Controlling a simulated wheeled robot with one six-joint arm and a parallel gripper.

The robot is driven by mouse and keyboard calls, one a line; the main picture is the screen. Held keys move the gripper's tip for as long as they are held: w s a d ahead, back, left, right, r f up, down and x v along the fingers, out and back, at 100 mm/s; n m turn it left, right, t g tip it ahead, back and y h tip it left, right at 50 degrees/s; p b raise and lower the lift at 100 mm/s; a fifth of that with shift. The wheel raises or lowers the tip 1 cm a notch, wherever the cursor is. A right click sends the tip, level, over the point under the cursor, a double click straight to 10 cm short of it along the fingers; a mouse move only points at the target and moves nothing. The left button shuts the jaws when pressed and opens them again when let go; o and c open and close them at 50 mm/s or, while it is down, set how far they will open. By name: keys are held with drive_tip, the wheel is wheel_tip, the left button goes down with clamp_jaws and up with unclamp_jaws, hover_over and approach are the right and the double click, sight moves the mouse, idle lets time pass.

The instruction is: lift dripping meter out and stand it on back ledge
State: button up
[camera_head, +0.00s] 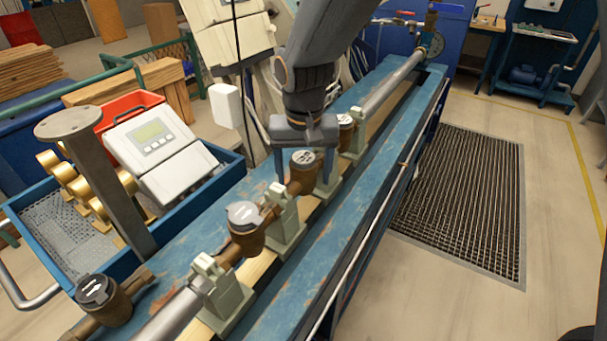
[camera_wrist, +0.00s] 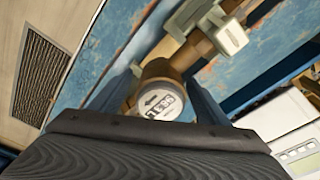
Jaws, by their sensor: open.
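Several brass meters with round dials are in view. Three sit in the pipe line: a near one (camera_head: 246,222), a middle one (camera_head: 303,172) and a far one (camera_head: 345,122). Another meter (camera_head: 103,298) is off the line on the blue bench surface at lower left. No drip is visible, so I cannot tell which meter is leaking. My gripper (camera_head: 304,168) is open, pointing down, with its fingers either side of the middle meter. In the wrist view that meter (camera_wrist: 158,92) shows its dial between the open fingers; contact cannot be told.
Pale clamp blocks (camera_head: 288,222) stand between the meters. The blue bench's left strip (camera_head: 193,240) has bare room. A blue tray (camera_head: 199,196) with a white display unit (camera_head: 160,142) and a grey post (camera_head: 105,175) stand left. A floor grating (camera_head: 455,200) lies right.

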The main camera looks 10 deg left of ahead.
drive_tip(key=shift+f, duration=0.1)
drive_tip(key=c, duration=1.7)
drive_tip(key=shift+c, duration=0.2)
drive_tip(key=shift+w, duration=0.1)
